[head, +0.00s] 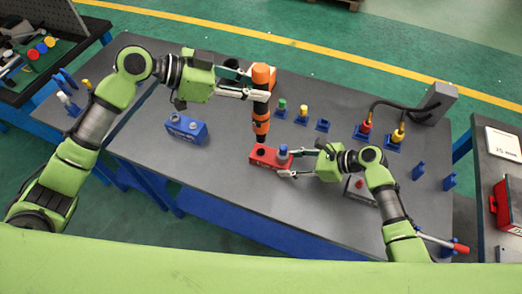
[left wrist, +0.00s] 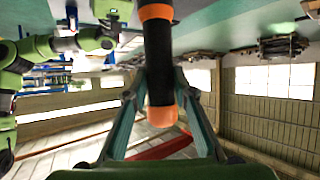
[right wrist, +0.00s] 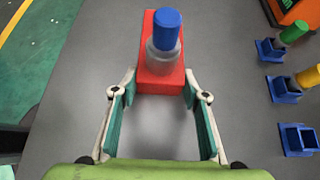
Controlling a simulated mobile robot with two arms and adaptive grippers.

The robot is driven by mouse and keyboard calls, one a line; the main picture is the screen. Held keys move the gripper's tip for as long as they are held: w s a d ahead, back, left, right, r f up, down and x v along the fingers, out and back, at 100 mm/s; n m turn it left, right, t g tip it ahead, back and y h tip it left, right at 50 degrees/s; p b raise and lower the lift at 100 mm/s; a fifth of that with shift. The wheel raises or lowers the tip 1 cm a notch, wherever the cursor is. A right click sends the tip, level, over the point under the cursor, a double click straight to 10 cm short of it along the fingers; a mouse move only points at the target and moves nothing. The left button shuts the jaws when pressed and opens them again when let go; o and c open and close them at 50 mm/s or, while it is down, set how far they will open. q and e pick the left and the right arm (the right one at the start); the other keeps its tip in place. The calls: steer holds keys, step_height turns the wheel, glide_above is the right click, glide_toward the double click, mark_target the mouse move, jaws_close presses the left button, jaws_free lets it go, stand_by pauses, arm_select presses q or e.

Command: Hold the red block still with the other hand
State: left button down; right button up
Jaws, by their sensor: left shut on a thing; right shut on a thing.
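The red block (head: 259,156) lies on the grey table, with a blue-capped peg (head: 283,151) upright in its right part. My right gripper (head: 287,164) is shut on the block's right end; in the right wrist view its fingers (right wrist: 160,90) flank the near end of the block (right wrist: 152,84), the peg's blue cap (right wrist: 167,28) rising between them. My left gripper (head: 257,94) is shut on an orange and black tool (head: 262,115), held upright with its lower end by the block's left part; contact cannot be told. The left wrist view shows the tool (left wrist: 159,70) between the fingers.
A blue block (head: 186,128) with holes lies left. Behind stand a green peg (head: 281,104), a yellow peg (head: 302,110) and an empty blue holder (head: 323,125). Cabled red (head: 365,127) and yellow (head: 398,135) plugs stand right. A box with a red button (head: 358,186) sits near my right arm.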

mark_target(255, 105)
stand_by(0.5)
arm_select(q)
steer(key=shift+w+f+m+g+h, duration=0.15)
steer(key=shift+f+m+g, duration=0.4)
steer(key=shift+f, duration=0.55)
steer(key=shift+w+f+m+g+h, duration=0.15)
steer(key=shift+f+m+g, duration=0.4)
steer(key=shift+f, duration=0.5)
steer(key=shift+s, duration=0.1)
steer(key=shift+m+g, duration=0.9)
steer(key=shift+g, duration=0.1)
steer(key=shift+m+g, duration=0.5)
steer(key=shift+g, duration=0.1)
steer(key=shift+f, duration=1.1)
stand_by(2.4)
